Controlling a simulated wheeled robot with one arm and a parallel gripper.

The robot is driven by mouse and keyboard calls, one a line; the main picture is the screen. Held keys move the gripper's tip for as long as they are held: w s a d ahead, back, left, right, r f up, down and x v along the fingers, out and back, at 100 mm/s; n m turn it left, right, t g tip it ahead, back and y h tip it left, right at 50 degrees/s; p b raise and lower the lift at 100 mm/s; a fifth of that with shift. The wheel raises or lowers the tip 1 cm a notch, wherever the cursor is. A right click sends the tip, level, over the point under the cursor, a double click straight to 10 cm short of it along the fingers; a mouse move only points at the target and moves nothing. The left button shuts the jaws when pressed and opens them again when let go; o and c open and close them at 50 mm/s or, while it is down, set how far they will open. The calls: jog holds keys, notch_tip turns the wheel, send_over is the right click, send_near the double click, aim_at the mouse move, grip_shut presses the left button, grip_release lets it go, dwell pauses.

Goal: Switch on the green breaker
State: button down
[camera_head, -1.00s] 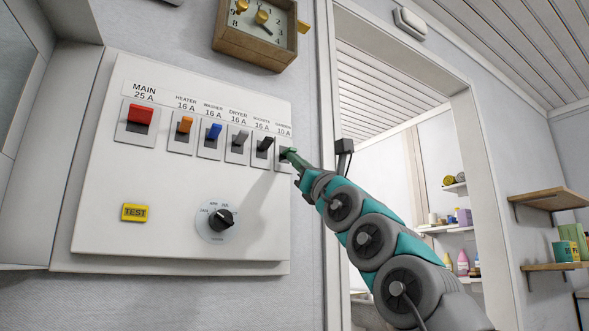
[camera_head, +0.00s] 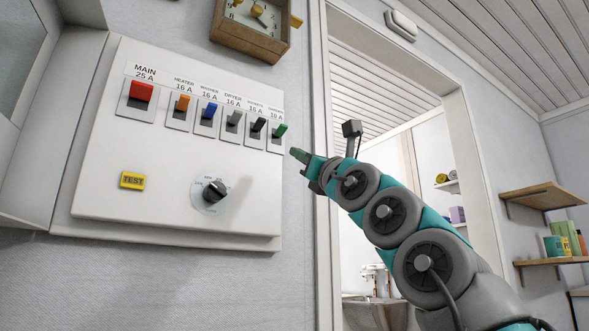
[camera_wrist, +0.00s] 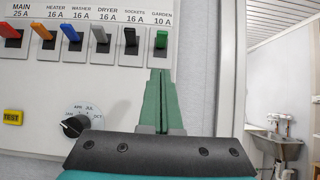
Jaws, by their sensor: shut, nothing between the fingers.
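The green breaker (camera_head: 280,131) is the rightmost switch in the row on the white panel, labelled GARDEN 10 A in the wrist view (camera_wrist: 161,40). Its lever tilts up from its plate, much like the neighbouring levers. My gripper (camera_head: 297,153) is shut and empty, with its green fingers pressed together. It is to the right of and below the breaker, apart from it in the head view. In the wrist view the closed fingertips (camera_wrist: 160,74) point at the panel just below the green lever.
Red (camera_head: 140,92), orange (camera_head: 183,102), blue (camera_head: 209,110), grey (camera_head: 235,117) and black (camera_head: 259,124) levers line up to the left. A yellow TEST button (camera_head: 133,180) and a dial (camera_head: 215,190) are lower. A clock (camera_head: 252,28) hangs above; a doorway frame is right of the panel.

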jog(key=b+v, duration=0.2)
jog(key=v, duration=0.1)
jog(key=r+b+v, duration=0.1)
jog(key=b+v, duration=0.1)
jog(key=shift+s+d+f, duration=0.3)
jog(key=shift+s+d, duration=0.1)
jog(key=shift+s, duration=0.1)
